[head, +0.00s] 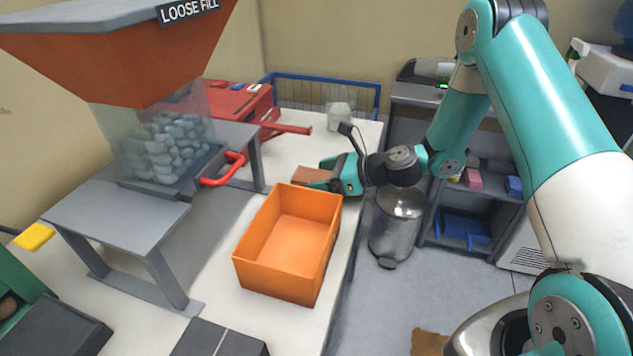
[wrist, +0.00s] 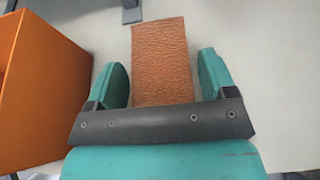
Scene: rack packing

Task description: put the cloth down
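The cloth (head: 311,175) is a flat, brown, textured rectangle on the pale table, just behind the orange box. In the wrist view the cloth (wrist: 161,60) runs between my two fingers, and its near end is hidden behind the gripper's dark bar. My gripper (head: 327,175) is low over the table at the cloth's right end. In the wrist view the fingers of my gripper (wrist: 163,80) are spread wide, with a narrow gap on each side of the cloth. The cloth looks as if it lies on the table; exact contact is hard to tell.
An open, empty orange box (head: 288,262) stands close in front of my gripper. A hopper of grey-green pieces (head: 165,148) on a grey stand (head: 120,215) is at left. A red toolbox (head: 238,105) and a clear container (head: 340,115) are behind. The table's right edge is near.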

